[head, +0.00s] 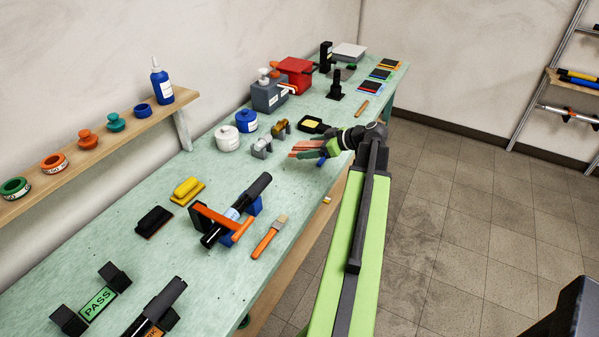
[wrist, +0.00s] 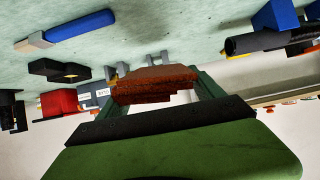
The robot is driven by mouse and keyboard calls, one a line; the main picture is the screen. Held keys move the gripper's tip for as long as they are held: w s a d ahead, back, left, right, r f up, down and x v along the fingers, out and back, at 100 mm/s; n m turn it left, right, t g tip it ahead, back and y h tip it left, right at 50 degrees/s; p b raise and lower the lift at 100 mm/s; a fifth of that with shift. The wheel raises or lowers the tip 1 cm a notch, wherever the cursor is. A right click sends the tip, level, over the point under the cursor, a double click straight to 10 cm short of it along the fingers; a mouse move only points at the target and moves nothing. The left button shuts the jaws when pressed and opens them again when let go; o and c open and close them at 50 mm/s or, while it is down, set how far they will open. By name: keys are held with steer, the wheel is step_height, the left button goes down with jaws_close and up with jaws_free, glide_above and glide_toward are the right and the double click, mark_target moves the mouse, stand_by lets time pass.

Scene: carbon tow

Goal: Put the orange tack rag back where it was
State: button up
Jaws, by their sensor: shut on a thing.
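My gripper (head: 303,151) is over the bench, near its front edge, about halfway along in the head view. It is shut on the orange tack rag (wrist: 155,86), a flat reddish-orange piece spanning between the two green fingers in the wrist view. In the head view the tack rag (head: 305,146) shows as a thin orange strip at the fingers, partly hidden by them. The wrist view appears upside down, and the rag is apart from the bench surface there.
The pale green bench (head: 100,235) is crowded. Near my gripper are a black tray with a yellow pad (head: 311,125), grey clamps (head: 261,147), a white tub (head: 227,138) and a blue tub (head: 246,121). A black tube on a stand (head: 235,215) and a brush (head: 270,236) lie nearer.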

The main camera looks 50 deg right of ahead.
steer(key=w+a+f, duration=0.1)
steer(key=w+a+f+b, duration=0.1)
steer(key=shift+a+f, duration=0.2)
steer(key=shift+a, duration=0.15)
steer(key=shift+w+a, duration=0.15)
steer(key=shift+w, duration=0.15)
step_height(320, 180, down, 5)
steer(key=b, duration=0.4)
steer(key=shift+r+b, duration=0.2)
steer(key=shift+b, duration=0.2)
steer(key=o, duration=1.8)
steer(key=shift+r, duration=0.15)
